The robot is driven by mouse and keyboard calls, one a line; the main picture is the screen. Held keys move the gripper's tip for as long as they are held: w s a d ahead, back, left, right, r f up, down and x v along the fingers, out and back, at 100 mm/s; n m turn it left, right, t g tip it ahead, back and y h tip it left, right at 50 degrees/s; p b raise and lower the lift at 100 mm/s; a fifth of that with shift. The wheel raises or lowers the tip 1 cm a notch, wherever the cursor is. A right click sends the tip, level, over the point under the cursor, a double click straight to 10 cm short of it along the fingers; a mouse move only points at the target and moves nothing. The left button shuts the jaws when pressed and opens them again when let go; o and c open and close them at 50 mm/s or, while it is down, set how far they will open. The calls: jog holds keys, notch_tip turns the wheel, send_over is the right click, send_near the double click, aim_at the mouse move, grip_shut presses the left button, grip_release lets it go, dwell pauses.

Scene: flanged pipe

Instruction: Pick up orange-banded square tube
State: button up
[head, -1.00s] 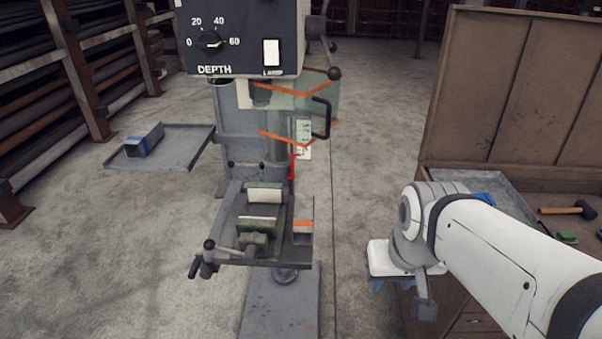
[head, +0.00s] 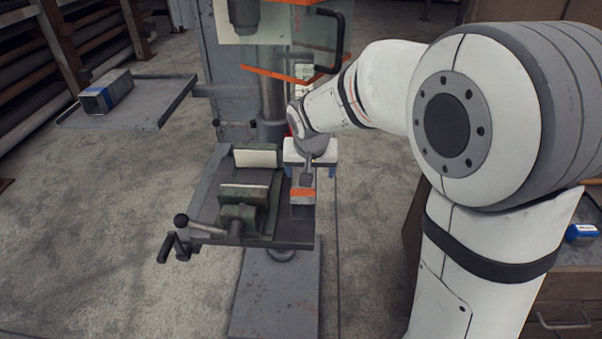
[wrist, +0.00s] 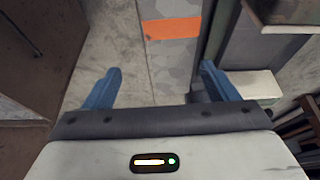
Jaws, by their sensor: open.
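The orange-banded square tube (head: 302,194) lies on the right side of the drill press table, beside the vise. Its orange band faces me; its far part is hidden under my gripper. My gripper (head: 309,172) is over the far part of the tube, with blue fingers open and pointing down. In the wrist view the grey tube with its orange band (wrist: 172,29) runs between the open fingers of my gripper (wrist: 161,70). The fingers look apart from the tube; I cannot tell how far above it they are.
A green vise (head: 246,196) stands just left of the tube, its crank handle sticking out left. The drill press guard (head: 262,40) and column are behind. A side tray (head: 150,118) at left holds a blue-banded tube (head: 106,92). A bench (head: 570,300) is at right.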

jog(key=w+f, duration=0.1)
jog(key=w+a+f, duration=0.1)
jog(key=f, duration=0.1)
jog(key=shift+w+f, duration=0.15)
jog(key=shift+w, duration=0.15)
jog(key=x, duration=0.3)
jog(key=b+x, duration=0.1)
jog(key=x, duration=0.1)
jog(key=shift+a+f, duration=0.25)
jog(key=shift+a, duration=0.05)
jog(key=shift+r, duration=0.1)
jog(key=c, duration=1.4)
jog(key=shift+c, duration=0.2)
